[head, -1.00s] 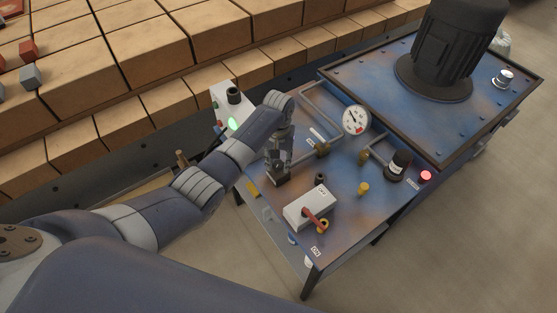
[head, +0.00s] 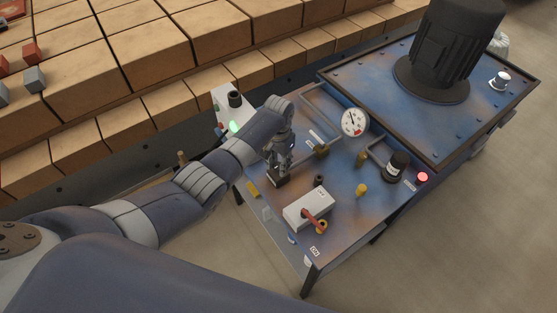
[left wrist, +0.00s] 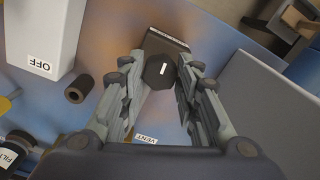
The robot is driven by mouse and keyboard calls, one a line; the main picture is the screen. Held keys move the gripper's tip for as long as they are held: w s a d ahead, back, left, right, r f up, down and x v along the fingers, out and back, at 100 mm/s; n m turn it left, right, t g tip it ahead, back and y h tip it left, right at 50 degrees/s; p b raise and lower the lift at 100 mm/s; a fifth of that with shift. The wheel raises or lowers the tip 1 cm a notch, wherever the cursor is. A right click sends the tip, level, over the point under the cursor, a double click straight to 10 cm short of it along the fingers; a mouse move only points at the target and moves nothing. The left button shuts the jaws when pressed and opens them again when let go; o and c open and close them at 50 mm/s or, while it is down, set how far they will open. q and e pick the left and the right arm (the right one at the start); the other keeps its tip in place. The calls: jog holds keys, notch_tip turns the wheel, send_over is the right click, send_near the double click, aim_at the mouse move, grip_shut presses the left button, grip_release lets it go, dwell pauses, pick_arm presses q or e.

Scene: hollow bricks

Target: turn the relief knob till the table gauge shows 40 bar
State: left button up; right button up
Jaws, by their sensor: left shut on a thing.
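The relief knob (left wrist: 159,73) is a black knob with a white mark on its face, seen in the left wrist view on a dark block. In the head view the same left gripper (head: 279,176) reaches down to the left part of the blue table (head: 337,190). It mostly hides the knob there. The table gauge (head: 354,122) is a round white dial with a red part and a dark needle pointing up and left. Its figures are too small to read. My right gripper is not in view.
A white switch box (head: 308,209) with a red lever stands in front of the gripper. Pipes, a yellow knob (head: 361,190), a black cylinder (head: 397,165) and a red lamp (head: 422,177) are to the right. A control box with a green light (head: 234,127) is behind my arm.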

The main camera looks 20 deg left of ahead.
pick_arm(q)
jog(key=shift+m+p, duration=0.35)
jog(key=shift+m, duration=1.15)
jog(key=o, duration=1.1)
notch_tip(320, 180, up, 12)
